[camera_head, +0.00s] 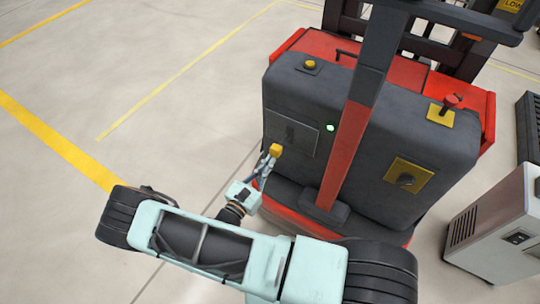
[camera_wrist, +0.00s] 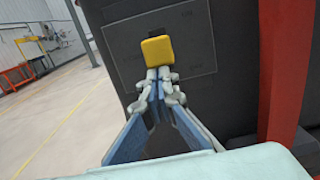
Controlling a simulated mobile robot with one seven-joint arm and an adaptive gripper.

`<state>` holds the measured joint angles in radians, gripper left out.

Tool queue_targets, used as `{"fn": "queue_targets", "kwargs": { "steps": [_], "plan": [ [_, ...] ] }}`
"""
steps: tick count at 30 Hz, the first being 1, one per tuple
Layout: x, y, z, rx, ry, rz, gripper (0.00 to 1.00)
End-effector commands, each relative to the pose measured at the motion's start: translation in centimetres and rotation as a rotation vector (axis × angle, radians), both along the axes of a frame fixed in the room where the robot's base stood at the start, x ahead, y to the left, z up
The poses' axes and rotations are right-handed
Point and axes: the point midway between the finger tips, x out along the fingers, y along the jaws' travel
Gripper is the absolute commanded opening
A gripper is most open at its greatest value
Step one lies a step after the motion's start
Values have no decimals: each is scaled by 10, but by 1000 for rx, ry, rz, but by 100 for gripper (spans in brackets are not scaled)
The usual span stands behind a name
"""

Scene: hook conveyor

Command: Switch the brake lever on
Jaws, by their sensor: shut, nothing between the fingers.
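A yellow block-shaped knob (camera_head: 276,150), which looks like the handle of the brake lever, stands out in front of a rectangular panel on the dark body of a red and black pallet truck (camera_head: 232,0). My gripper (camera_head: 268,163) is shut and empty, with its fingertips right at the underside of the knob. In the wrist view the knob (camera_wrist: 157,50) appears just past the closed fingertips (camera_wrist: 160,76). I cannot tell whether they touch it. The lever's stem is hidden behind the fingers.
The truck's red and black mast post (camera_head: 350,130) rises right of my gripper. A green light (camera_head: 330,127) glows. A grey cabinet (camera_head: 490,235) stands right. The floor at left is clear.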

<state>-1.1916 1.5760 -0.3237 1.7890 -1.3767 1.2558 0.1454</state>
Motion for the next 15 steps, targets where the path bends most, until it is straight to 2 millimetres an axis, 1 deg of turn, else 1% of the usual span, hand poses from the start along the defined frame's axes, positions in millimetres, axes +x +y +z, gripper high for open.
{"fn": "queue_targets", "kwargs": {
  "steps": [1,9,15],
  "plan": [
    [0,0,17,21,27,-2,0],
    [0,-1,36,123,166,-3,0],
    [2,-2,44,169,232,-1,0]
  ]
}}
